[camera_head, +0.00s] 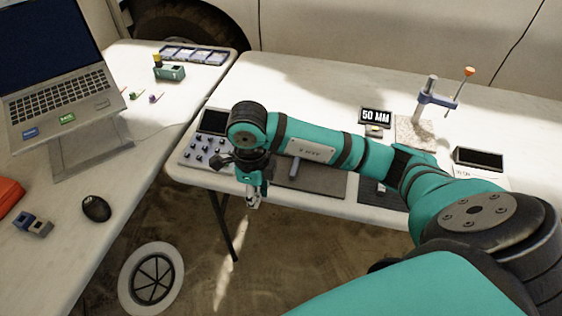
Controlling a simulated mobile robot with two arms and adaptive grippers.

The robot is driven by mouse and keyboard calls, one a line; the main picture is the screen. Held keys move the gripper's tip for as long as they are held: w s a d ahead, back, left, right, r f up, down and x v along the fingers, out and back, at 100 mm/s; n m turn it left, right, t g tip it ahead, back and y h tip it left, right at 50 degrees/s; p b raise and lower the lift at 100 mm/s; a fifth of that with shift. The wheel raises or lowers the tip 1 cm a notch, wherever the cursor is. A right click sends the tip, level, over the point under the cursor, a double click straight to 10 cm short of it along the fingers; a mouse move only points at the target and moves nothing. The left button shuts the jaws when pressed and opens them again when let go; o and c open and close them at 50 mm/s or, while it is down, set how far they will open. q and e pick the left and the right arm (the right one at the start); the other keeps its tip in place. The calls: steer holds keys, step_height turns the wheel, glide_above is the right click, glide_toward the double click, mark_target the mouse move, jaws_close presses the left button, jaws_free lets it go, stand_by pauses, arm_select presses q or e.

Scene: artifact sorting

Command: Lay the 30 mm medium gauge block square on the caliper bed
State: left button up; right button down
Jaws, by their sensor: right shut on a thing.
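My right arm reaches in from the right across the front table. My right gripper (253,196) points down just off the table's front edge, above the floor. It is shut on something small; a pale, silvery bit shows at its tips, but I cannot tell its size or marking. A small black display (375,116) reading "50 MM" stands toward the back of the table, with a small pale and yellowish piece at its foot. I cannot clearly make out the caliper bed. My left gripper is not in view.
A panel with several dark knobs (205,153) lies left of my arm. A dark mat (322,184) is partly under it. A stand with an orange knob (469,71) rises from a speckled base at right. A laptop (62,95) and mouse (96,208) are on the left table.

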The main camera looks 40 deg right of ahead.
steer(key=w+d, duration=0.3)
steer(key=d, duration=0.1)
steer(key=w+d+f+p, duration=0.1)
steer(key=w+d, duration=0.2)
steer(key=d, duration=0.1)
steer(key=w+d, duration=0.3)
steer(key=d, duration=0.1)
steer(key=shift+f+p, duration=0.15)
steer(key=shift+p, duration=0.25)
steer(key=shift+d+f, duration=0.1)
step_height(320, 180, down, 3)
steer(key=shift+r+p, duration=0.1)
steer(key=shift+p, duration=0.3)
steer(key=shift+f, duration=0.3)
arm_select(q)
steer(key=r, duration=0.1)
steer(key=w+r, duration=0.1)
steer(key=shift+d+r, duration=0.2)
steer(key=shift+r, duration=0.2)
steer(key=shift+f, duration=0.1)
arm_select(e)
steer(key=shift+f, duration=0.1)
steer(key=shift+f+b, duration=0.15)
steer(key=shift+b, duration=0.15)
steer(key=c, duration=1.1)
jaws_free()
